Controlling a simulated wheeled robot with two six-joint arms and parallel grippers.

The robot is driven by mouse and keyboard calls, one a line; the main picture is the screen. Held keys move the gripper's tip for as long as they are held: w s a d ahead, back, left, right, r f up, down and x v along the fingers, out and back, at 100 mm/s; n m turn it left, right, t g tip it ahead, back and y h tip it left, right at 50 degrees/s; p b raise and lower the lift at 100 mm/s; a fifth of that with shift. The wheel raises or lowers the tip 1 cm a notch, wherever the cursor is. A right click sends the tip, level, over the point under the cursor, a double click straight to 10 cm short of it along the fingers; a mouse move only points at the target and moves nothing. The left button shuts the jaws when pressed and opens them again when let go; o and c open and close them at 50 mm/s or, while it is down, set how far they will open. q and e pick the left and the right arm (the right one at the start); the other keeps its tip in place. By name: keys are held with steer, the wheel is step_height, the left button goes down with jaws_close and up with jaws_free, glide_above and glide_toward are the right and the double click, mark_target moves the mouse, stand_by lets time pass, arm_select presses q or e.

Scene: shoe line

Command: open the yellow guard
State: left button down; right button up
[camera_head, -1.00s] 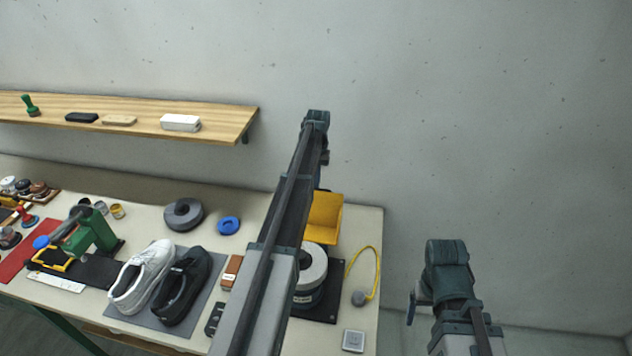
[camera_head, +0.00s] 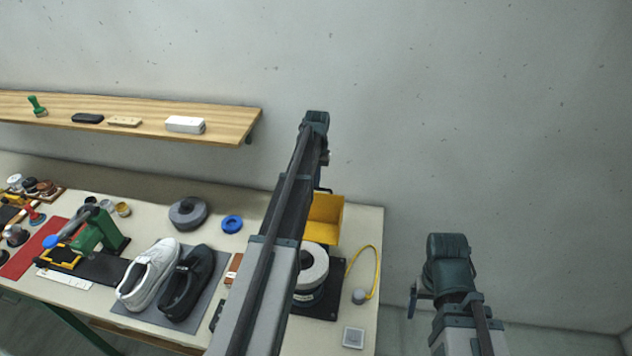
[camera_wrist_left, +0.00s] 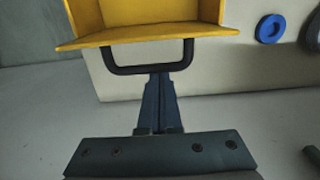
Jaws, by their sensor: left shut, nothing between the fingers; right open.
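The yellow guard (camera_head: 327,217) stands over the grinding wheel unit at the table's right end, partly hidden by my left arm in the head view. In the left wrist view the guard (camera_wrist_left: 150,14) fills the top, with a black U-shaped handle (camera_wrist_left: 118,69) on its near edge. My left gripper (camera_wrist_left: 160,77) is shut and empty, its fingertips right at the handle's bar; I cannot tell whether they touch. My right gripper (camera_head: 412,302) is open, low at the right, off the table and away from the guard.
The wheel (camera_head: 312,266) sits on a dark base below the guard, with a yellow cable (camera_head: 376,270) to its right. A white shoe (camera_head: 148,275) and black shoe (camera_head: 187,284) stand on a mat to the left. A wooden shelf (camera_head: 225,118) hangs above.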

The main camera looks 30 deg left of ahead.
arm_select(q)
steer(key=shift+f, duration=0.1)
step_height(320, 180, up, 8)
steer(key=w+p, duration=0.2)
steer(key=p, duration=0.5)
steer(key=shift+w+a+p, duration=0.3)
steer(key=shift+w, duration=0.1)
steer(key=shift+f, duration=0.1)
